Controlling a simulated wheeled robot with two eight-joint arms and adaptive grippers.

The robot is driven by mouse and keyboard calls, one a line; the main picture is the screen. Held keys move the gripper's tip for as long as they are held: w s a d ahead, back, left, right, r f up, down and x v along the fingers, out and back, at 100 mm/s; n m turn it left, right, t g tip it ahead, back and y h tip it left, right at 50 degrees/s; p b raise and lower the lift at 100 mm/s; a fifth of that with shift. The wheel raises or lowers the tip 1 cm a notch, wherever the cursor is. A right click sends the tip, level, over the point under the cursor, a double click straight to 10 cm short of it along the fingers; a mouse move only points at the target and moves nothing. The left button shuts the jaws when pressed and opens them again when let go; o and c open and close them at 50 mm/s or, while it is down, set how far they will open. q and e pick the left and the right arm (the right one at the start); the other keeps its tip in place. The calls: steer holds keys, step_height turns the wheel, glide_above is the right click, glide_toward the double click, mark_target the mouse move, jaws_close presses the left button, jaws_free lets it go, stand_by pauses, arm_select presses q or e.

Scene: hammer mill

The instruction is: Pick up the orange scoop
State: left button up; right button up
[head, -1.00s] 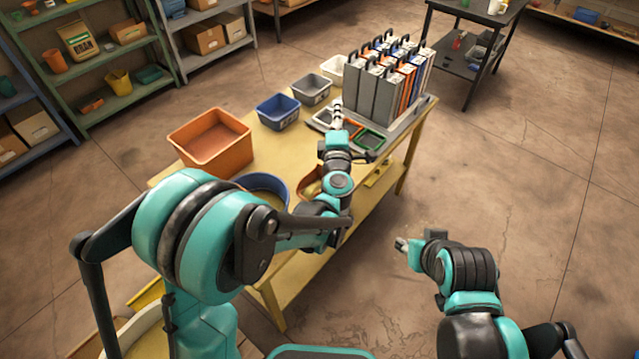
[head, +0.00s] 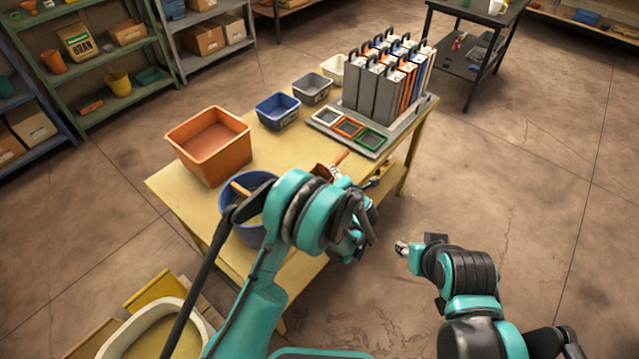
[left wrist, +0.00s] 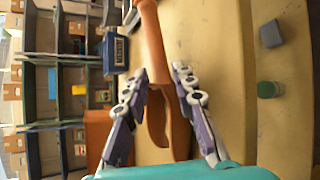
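The orange scoop (head: 341,158) is on the near right part of the yellow table, partly hidden by my left gripper in the head view. In the left wrist view the scoop (left wrist: 153,45) lies between the fingers, its handle running up the picture and its bowl towards the palm. My left gripper (left wrist: 160,78) is open, with a finger on each side of the scoop's neck. Narrow gaps seem to show beside the neck. My right gripper (head: 402,248) is off the table's right side, away from the scoop, too small to judge.
On the table (head: 275,150) stand an orange bin (head: 210,165), a blue bucket (head: 250,236) with a light handle sticking out, small blue (head: 277,111) and grey (head: 312,90) bins, and a grey rack (head: 375,97) of upright plates. Floor to the right is clear.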

arm_select(q)
steer(key=b+x, duration=0.1)
steer(key=x, duration=0.5)
steer(key=shift+w+a+f+b, duration=0.1)
steer(key=shift+w+b, duration=0.15)
steer(key=shift+b, duration=0.05)
jaws_close()
